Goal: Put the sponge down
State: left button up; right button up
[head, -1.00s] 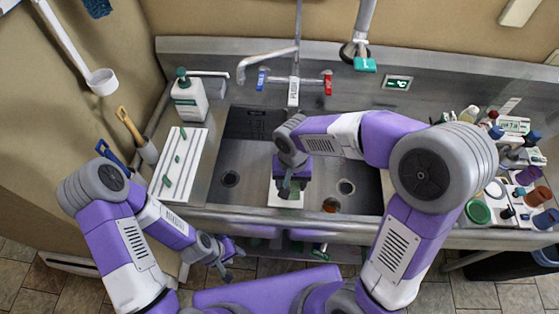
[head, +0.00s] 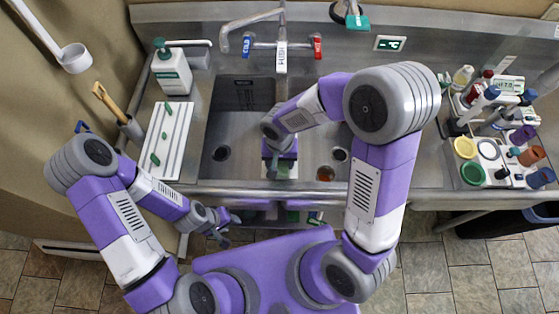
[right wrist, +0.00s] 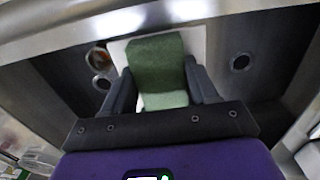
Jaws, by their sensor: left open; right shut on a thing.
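My right gripper (right wrist: 158,92) is shut on the green sponge (right wrist: 158,62), whose near end lies between the two dark fingers in the right wrist view. A white flat surface (right wrist: 196,38) lies behind or under the sponge; I cannot tell whether they touch. In the head view the right gripper (head: 281,168) is over the strip between the two sink basins, and the sponge is mostly hidden there by the gripper and arm. My left gripper (head: 222,230) is open and empty, low in front of the sink's front edge.
A white ribbed board (head: 168,140) with green pieces lies left of the sink, near a soap bottle (head: 172,72). The tap (head: 281,58) stands behind the basins. Bottles and colored lids crowd the right counter, including a green lid (head: 473,174). The left basin (head: 232,135) looks clear.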

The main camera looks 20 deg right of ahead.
aim_at(280, 163)
jog(key=shift+f, duration=0.1)
jog(key=o, duration=1)
jog(key=shift+r, duration=0.25)
notch_tip(280, 163, up, 8)
jog(key=shift+f+p, duration=0.25)
jog(key=shift+p, duration=0.4)
